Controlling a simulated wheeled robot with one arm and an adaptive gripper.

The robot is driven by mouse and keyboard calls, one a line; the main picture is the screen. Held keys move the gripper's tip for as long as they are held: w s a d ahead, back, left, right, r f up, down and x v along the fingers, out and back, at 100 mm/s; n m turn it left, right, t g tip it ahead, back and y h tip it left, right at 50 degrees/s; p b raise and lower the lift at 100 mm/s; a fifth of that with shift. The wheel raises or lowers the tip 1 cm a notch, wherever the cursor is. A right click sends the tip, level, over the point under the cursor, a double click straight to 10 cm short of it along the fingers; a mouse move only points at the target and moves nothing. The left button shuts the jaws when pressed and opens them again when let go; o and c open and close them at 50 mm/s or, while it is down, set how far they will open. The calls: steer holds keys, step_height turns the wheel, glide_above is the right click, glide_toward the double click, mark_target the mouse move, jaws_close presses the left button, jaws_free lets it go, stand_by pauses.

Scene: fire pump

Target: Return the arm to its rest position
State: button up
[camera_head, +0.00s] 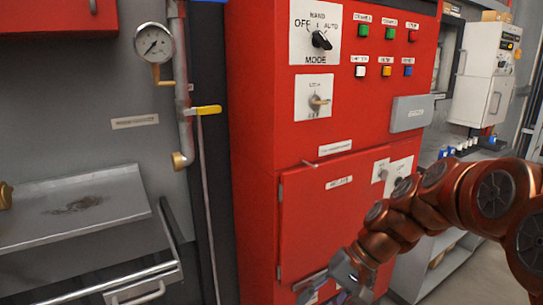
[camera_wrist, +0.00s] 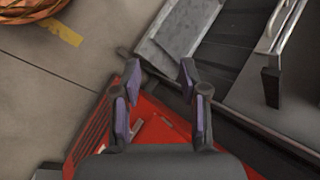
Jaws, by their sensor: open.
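My gripper (camera_wrist: 160,85) is open and empty in the wrist view, with its two dark fingers and purple pads apart. Its fingers show over the red cabinet (camera_wrist: 150,125) and a grey metal tray. In the head view my copper-coloured arm reaches in from the right edge, and my gripper (camera_head: 325,287) is low in front of the red cabinet (camera_head: 258,110), partly cut off by the bottom edge. Whether it touches the cabinet I cannot tell.
A mode switch (camera_head: 321,40) and several coloured buttons are on the cabinet. A gauge (camera_head: 153,43) and a pipe with a yellow-handled valve (camera_head: 205,110) stand left. A metal tray (camera_head: 75,210) is at lower left. Bare floor (camera_head: 480,275) shows at lower right.

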steer(key=s+d+f+n+h, duration=0.1)
steer(key=s+d+f+h, duration=0.15)
steer(key=s, duration=0.45)
steer(key=s+d+f+g+h, duration=0.1)
steer(key=s+d+f+h, duration=0.1)
steer(key=s+d, duration=0.35)
steer(key=s+d+f+n+h, duration=0.1)
steer(key=s+f+h, duration=0.15)
steer(key=s, duration=0.55)
step_height(320, 180, up, 25)
steer(key=s+p, duration=0.1)
steer(key=p, duration=2.2)
steer(key=shift+s+d+r+t, duration=0.15)
steer(key=shift+s+t, duration=0.15)
steer(key=shift+s, duration=0.05)
